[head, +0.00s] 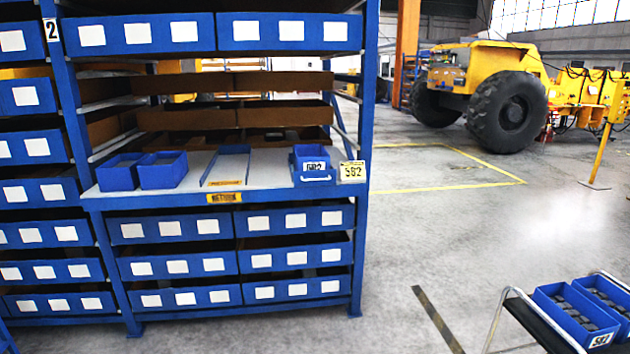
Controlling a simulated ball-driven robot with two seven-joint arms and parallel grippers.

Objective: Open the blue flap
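On the grey shelf deck (270,183) of the blue rack, a small blue bin (309,152) labelled 582 stands at the right end. A low blue front piece with a light bar (316,179) sits below its label; I cannot tell whether this is the blue flap or whether it is shut. Left of it, a narrow blue-edged lane (228,166) has an orange label at its front. Two open, empty-looking blue bins (117,174) (163,172) stand farther left. A card reading 582 (352,171) is on the right post. Neither gripper is in view.
A dark cart (541,322) at lower right carries blue trays, one labelled 582 (575,314). Rows of blue drawers (190,264) fill the rack below the deck. Open floor (440,225) lies right of the rack. A yellow vehicle (500,85) stands behind.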

